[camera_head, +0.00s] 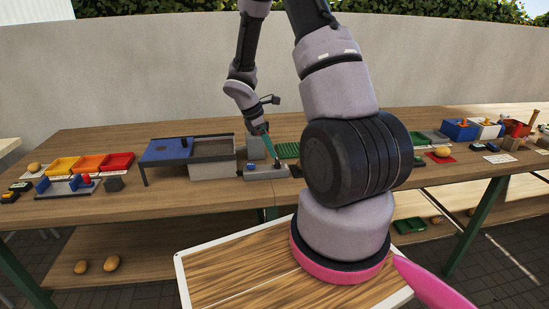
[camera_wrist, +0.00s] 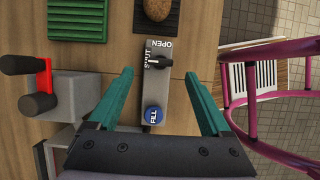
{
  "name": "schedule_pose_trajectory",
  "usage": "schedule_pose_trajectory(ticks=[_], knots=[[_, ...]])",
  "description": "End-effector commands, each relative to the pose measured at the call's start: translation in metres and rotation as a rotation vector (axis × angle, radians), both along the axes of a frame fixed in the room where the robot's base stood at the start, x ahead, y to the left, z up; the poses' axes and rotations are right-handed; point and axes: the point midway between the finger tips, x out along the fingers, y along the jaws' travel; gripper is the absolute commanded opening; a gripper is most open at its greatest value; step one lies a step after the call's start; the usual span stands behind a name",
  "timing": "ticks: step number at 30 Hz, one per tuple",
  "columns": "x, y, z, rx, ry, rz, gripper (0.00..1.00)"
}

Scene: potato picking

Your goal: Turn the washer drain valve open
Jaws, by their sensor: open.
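The washer drain valve is a black knob (camera_wrist: 157,61) on a narrow grey block (camera_wrist: 152,95), with OPEN and SHUT lettered around it. The knob's pointer appears to lie near SHUT, though it is small. A blue FILL button (camera_wrist: 153,115) sits on the same block, nearer my gripper. My gripper (camera_wrist: 158,74) has green fingers spread wide, one on each side of the block, with nothing between them that they grip. In the head view my gripper (camera_head: 268,146) hangs just above the block (camera_head: 264,175), pointing down; whether it touches is unclear.
Left of the block in the wrist view stands a grey unit with a red-and-black lever (camera_wrist: 44,88). A green ridged board (camera_wrist: 78,18) and a potato (camera_wrist: 158,8) lie beyond. A blue-topped washer trough (camera_head: 167,150) and coloured bins (camera_head: 89,164) occupy the bench's left.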

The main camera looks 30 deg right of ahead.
Motion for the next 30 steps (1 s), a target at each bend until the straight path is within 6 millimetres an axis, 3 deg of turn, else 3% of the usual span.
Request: schedule_pose_trajectory(ticks=[3, 9, 20, 21, 23, 27, 30], knots=[[-0.003, -0.009, -0.022, 0.000, 0.003, -0.001, 0.82], [-0.005, -0.017, -0.043, 0.000, 0.001, -0.001, 0.82], [-0.006, -0.020, -0.050, 0.000, -0.001, -0.003, 0.82], [-0.006, -0.020, -0.050, 0.000, -0.001, -0.003, 0.79], [-0.006, -0.020, -0.050, 0.000, -0.001, -0.003, 0.56], [-0.006, -0.020, -0.049, 0.000, -0.001, -0.003, 0.02], [-0.005, -0.020, -0.049, 0.000, -0.001, -0.004, 0.00]])
